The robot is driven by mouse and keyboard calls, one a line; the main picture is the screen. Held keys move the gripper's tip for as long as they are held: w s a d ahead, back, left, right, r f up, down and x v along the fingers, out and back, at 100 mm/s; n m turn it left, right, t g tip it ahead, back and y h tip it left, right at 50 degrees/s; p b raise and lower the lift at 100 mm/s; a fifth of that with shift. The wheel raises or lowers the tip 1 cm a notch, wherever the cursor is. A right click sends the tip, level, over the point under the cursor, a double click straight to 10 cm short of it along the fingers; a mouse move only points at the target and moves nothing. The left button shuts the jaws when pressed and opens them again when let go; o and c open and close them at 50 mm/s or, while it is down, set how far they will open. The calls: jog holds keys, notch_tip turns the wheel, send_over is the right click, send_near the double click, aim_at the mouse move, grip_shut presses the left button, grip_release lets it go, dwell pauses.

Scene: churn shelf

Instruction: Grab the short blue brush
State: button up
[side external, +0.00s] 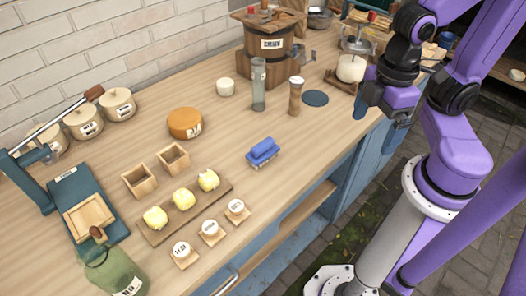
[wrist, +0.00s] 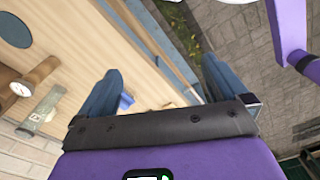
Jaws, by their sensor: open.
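The short blue brush (side external: 263,149) lies on the wooden counter near its front edge, in the middle of the side view. Its blue back faces up and its bristles are underneath. My gripper (side external: 378,122) is open and empty, to the right of the brush and apart from it, by the counter's front edge. In the wrist view the two blue fingers of my gripper (wrist: 162,75) are spread wide. A small blue piece, seemingly the brush (wrist: 126,101), shows beside the left finger, which partly hides it.
A tray of yellow lumps (side external: 157,237) and several small labelled blocks stand left of the brush. A glass cylinder (side external: 258,88), a wooden mill (side external: 295,98) and a wooden churn (side external: 270,60) stand behind it. The counter right around the brush is clear.

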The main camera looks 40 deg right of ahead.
notch_tip(320, 180, down, 4)
jog(key=w+n+t+h, duration=0.1)
jog(key=n+h, duration=0.3)
jog(key=n+t+y, duration=0.3)
jog(key=n+t, duration=0.9)
jog(key=n, duration=0.7)
send_near(263, 144)
jog(key=x, duration=1)
jog(key=shift+w+f, duration=0.1)
jog(key=shift+c, duration=0.3)
jog(key=c, duration=0.7)
